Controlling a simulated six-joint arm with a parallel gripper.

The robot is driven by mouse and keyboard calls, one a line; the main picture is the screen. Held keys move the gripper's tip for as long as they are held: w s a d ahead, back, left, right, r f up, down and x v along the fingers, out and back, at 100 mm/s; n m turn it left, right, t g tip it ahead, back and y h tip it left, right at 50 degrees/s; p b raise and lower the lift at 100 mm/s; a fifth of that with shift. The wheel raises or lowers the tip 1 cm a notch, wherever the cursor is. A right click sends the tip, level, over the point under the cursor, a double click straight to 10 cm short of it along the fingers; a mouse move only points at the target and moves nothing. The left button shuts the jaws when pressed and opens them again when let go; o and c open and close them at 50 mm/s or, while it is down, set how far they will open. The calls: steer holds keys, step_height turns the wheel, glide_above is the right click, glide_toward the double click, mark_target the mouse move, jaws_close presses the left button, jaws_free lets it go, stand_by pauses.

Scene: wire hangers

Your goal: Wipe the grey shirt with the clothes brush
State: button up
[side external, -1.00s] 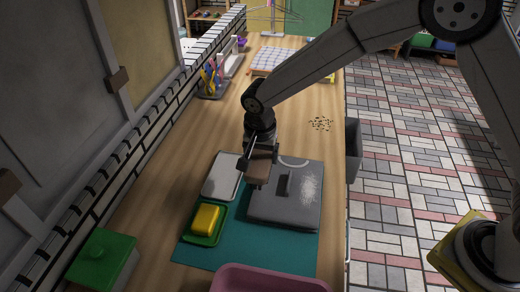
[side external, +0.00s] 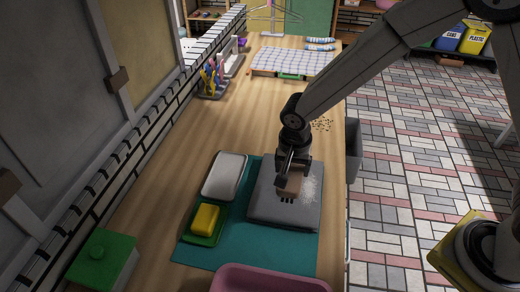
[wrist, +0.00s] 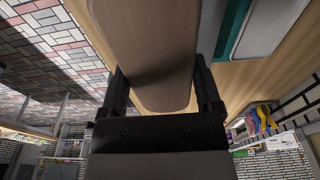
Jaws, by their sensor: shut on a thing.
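The grey shirt (side external: 262,207) lies folded flat on the teal mat (side external: 240,252). A patch of white specks (side external: 311,189) covers its right part. My gripper (side external: 291,168) is over the shirt's middle, shut on the brown wooden clothes brush (side external: 289,185). The brush is just left of the white patch; I cannot tell whether it touches the cloth. In the wrist view, the brush (wrist: 160,60) is held between both fingers (wrist: 162,98). The brush and gripper hide part of the shirt, including most of its dark patch.
A white tray (side external: 225,175) and a yellow block (side external: 204,219) on a green dish (side external: 217,236) stand left of the shirt. A pink basin (side external: 268,278) is in front. A grey bin (side external: 352,150) hangs at the table's right edge.

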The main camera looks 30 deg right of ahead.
steer(key=shift+s+d+f, duration=0.1)
steer(key=shift+s+d, duration=0.35)
steer(key=shift+s, duration=0.3)
steer(key=shift+s+d+f, duration=0.15)
steer(key=shift+s+d, duration=0.3)
steer(key=shift+s, duration=0.35)
steer(key=shift+s+d+f, duration=0.1)
steer(key=shift+s+d, duration=0.35)
steer(key=shift+s, duration=0.3)
